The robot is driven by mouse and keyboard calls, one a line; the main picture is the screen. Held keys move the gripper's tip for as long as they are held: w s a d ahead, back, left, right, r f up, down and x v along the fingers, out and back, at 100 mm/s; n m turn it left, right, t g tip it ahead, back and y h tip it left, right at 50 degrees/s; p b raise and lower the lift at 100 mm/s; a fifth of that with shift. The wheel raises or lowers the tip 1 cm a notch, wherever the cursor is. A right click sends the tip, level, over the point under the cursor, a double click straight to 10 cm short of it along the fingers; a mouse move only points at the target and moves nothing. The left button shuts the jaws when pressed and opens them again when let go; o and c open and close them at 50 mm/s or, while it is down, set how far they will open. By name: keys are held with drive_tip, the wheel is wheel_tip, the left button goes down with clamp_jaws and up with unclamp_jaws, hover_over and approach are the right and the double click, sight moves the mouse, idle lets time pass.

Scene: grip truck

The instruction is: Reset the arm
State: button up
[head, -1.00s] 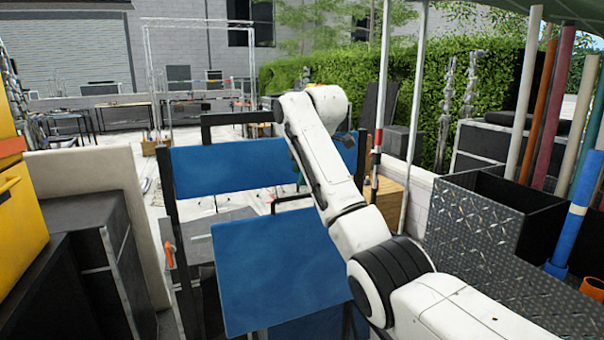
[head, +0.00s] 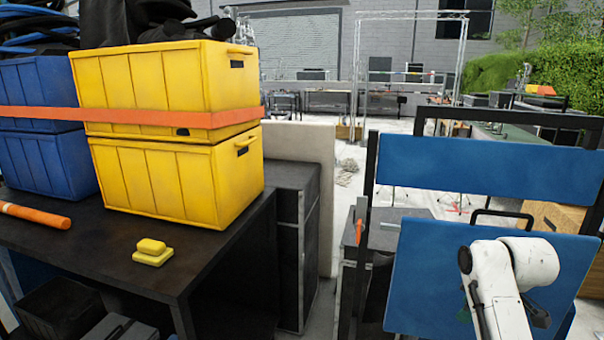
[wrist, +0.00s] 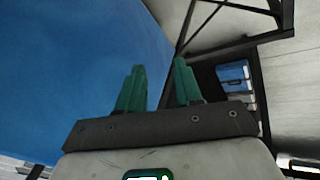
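My white arm (head: 500,285) shows at the lower right of the head view, bent in front of a blue panel. My gripper (wrist: 159,82) shows in the wrist view with two green fingers standing apart and nothing between them. It is open and empty. In the head view the gripper is mostly hidden by the arm.
The blue seat-like panel (head: 425,265) and blue back panel (head: 480,165) are close to my arm. On the left, stacked yellow crates (head: 165,90) with an orange strap stand on a dark bench (head: 150,265), with a yellow block (head: 152,253). Open pale floor lies beyond.

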drive_tip(key=s+a+f+m+g, duration=0.1)
drive_tip(key=s+a+f+m, duration=0.25)
drive_tip(key=s+f, duration=0.65)
drive_tip(key=s+a+f+m+g, duration=0.15)
drive_tip(key=s+a+f, duration=0.35)
drive_tip(key=s+f, duration=0.5)
drive_tip(key=s+m+g+b, duration=0.1)
drive_tip(key=s+m, duration=0.4)
drive_tip(key=s, duration=1.7)
drive_tip(key=shift+s+a+m, duration=0.2)
drive_tip(key=shift+m, duration=0.2)
